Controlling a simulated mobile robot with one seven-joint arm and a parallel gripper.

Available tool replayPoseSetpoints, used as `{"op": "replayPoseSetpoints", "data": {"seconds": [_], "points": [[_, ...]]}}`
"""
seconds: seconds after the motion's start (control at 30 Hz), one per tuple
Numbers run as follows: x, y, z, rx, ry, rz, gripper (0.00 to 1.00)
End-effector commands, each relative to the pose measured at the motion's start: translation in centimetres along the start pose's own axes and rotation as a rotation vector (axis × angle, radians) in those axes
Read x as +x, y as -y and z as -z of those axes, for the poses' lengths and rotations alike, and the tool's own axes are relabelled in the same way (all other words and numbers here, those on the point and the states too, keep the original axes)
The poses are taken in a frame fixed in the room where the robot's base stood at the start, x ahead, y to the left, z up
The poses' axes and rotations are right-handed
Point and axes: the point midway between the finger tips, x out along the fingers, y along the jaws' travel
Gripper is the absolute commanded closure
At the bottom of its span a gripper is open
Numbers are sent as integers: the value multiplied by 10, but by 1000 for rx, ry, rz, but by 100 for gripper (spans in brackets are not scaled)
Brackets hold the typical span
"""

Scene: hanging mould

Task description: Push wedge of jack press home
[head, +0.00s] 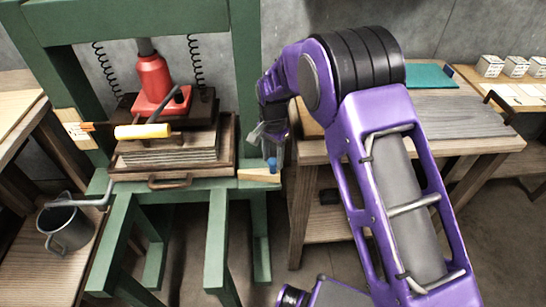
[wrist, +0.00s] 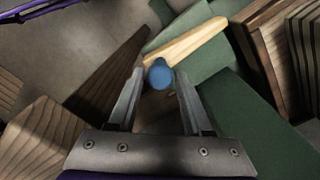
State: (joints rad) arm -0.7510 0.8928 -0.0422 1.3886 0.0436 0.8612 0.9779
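The pale wooden wedge (head: 258,175) lies on the green crossbeam at the right side of the press, beside the wooden tray. In the wrist view the wedge (wrist: 190,42) runs up and right over the green beam. A round blue knob (wrist: 159,75) shows at its near end; it also shows in the head view (head: 274,165). My gripper (wrist: 162,72) points down over this end, its two fingers apart on either side of the knob. I cannot tell whether either finger touches it. The red jack (head: 153,78) stands on the dark block above the stack.
The green press frame (head: 247,75) rises close left of my gripper. A yellow-handled lever (head: 143,131) crosses the stack (head: 170,151). A workbench (head: 465,148) stands close on the right, and a grey metal mug (head: 66,228) on a low bench at left.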

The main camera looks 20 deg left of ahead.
Motion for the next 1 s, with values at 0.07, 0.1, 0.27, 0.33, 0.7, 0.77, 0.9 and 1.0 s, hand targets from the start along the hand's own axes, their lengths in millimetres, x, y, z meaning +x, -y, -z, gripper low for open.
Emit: {"op": "replayPoseSetpoints", "data": {"seconds": [0.07,0.1,0.27,0.33,0.7,0.77,0.9,1.0], "points": [[0,0,0,0,0,0,67],[0,0,0,0,0,0,74],[0,0,0,0,0,0,100],[0,0,0,0,0,0,100],[0,0,0,0,0,0,100],[0,0,0,0,0,0,100],[0,0,0,0,0,0,100],[0,0,0,0,-1,0,100]]}}
